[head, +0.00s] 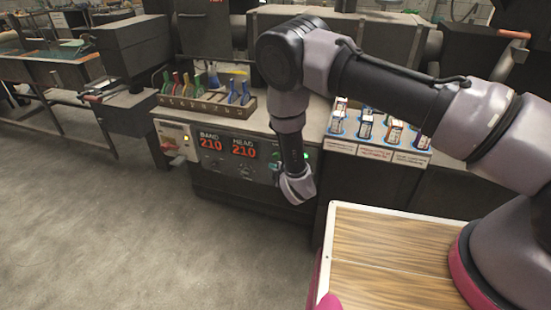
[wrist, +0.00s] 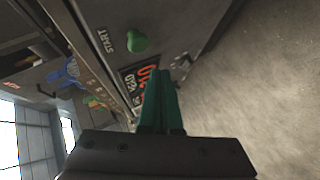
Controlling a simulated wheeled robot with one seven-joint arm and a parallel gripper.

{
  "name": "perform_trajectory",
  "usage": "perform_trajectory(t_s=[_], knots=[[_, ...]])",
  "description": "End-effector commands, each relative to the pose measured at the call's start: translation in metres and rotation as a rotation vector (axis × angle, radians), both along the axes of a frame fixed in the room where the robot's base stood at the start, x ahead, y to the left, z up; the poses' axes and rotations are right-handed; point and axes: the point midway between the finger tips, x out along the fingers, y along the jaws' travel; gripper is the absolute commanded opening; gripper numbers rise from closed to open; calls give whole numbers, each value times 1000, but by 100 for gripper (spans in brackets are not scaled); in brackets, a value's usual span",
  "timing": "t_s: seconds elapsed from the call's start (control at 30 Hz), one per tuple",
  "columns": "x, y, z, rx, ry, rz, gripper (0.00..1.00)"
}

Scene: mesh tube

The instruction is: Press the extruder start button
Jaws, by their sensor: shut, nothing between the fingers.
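The green start button (wrist: 138,41) is a round knob on the dark panel front in the wrist view, beside a START label (wrist: 104,39). A small green spot shows at the panel beside my arm in the head view; most of that area is hidden by the arm. My gripper (wrist: 163,74) is shut, its two dark green fingers side by side and empty. In the head view my wrist (head: 297,188) hangs before the panel and the fingers are hidden.
The extruder panel carries BAND (head: 210,142) and HEAD (head: 244,147) displays reading 210 and a red switch box (head: 178,141) at left. A tool rack (head: 205,100) and a tray of boxes (head: 378,133) stand on top. The floor in front is clear.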

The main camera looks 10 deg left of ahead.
Motion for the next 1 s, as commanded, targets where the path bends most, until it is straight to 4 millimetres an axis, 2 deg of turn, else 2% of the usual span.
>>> perform_trajectory(t_s=[0.13,0.3,1.0], knots=[[-16,2,0,0,2,1,0],[-26,2,0,-1,0,-1,0],[-26,2,0,0,1,-1,0]])
